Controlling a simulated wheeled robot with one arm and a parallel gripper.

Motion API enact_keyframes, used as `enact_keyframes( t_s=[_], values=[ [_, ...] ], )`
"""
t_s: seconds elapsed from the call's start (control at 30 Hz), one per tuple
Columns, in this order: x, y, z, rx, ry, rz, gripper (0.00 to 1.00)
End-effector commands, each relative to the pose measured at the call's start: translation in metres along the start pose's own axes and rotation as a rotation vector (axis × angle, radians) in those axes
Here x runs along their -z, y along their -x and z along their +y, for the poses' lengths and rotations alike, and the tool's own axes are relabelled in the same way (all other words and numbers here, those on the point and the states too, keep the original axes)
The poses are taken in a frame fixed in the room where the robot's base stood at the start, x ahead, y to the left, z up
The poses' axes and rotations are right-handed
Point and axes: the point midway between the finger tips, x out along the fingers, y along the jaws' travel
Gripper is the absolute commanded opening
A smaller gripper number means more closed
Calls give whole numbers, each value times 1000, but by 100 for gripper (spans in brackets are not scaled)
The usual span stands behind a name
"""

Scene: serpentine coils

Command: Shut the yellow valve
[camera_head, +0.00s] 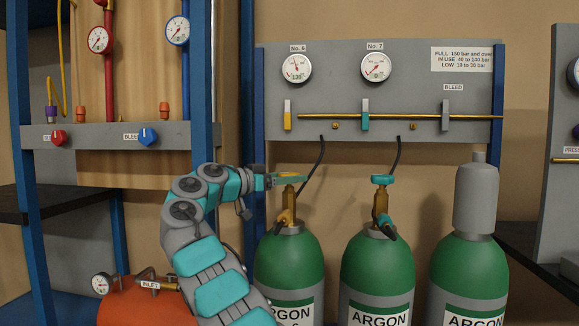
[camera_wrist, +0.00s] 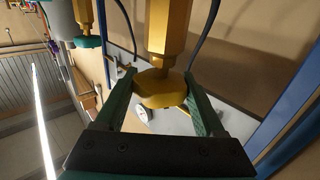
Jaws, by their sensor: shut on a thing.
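The yellow valve (camera_head: 290,175) is the knob on top of the brass stem of the left green argon cylinder (camera_head: 290,258). My gripper (camera_head: 283,180) reaches it from the left. In the wrist view, the yellow knob (camera_wrist: 160,88) sits between the two green fingers of my gripper (camera_wrist: 163,82), which are shut on it. The brass valve body (camera_wrist: 168,30) extends from the knob. How far the valve is turned cannot be told.
The middle cylinder (camera_head: 377,262) has a teal valve (camera_head: 382,180). The right cylinder (camera_head: 468,272) wears a grey cap (camera_head: 476,200). The grey panel (camera_head: 408,70) behind holds gauges No. 6 (camera_head: 297,67) and No. 7 (camera_head: 376,67). Black hoses (camera_head: 313,170) rise from two cylinders.

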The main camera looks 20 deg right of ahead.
Motion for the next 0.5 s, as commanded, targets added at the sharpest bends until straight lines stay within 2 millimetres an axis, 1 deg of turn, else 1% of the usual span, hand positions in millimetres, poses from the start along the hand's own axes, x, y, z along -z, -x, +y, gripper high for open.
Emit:
enact_keyframes(
  t_s=[0.03,0.5],
  values=[
    [5,1,-1,-8,1,2,16],
    [2,0,0,-53,-1,5,16]
  ],
)
